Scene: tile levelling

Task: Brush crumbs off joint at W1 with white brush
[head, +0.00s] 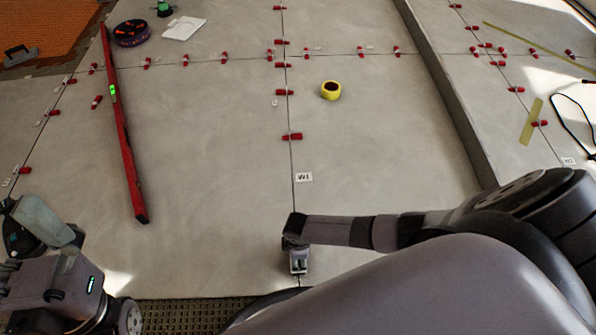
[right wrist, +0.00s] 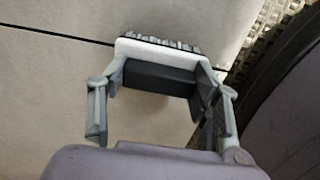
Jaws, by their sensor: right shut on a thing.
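The W1 label (head: 304,177) lies on the pale tiles, just right of a dark joint (head: 293,158) that runs up the middle of the head view. My right gripper (head: 298,262) is low over the joint's near end, below the label in the picture. In the right wrist view it is shut on the white brush (right wrist: 150,47), whose dark bristles point away from the palm, near the joint line (right wrist: 60,36). I cannot make out crumbs. My left gripper (head: 42,224) is at the lower left, away from the joint; its fingers are unclear.
A red spirit level (head: 124,135) lies on the tiles to the left. A yellow tape roll (head: 331,90) sits right of the joint. Several red clips (head: 292,137) stand along the joints. A raised ledge (head: 447,82) runs along the right.

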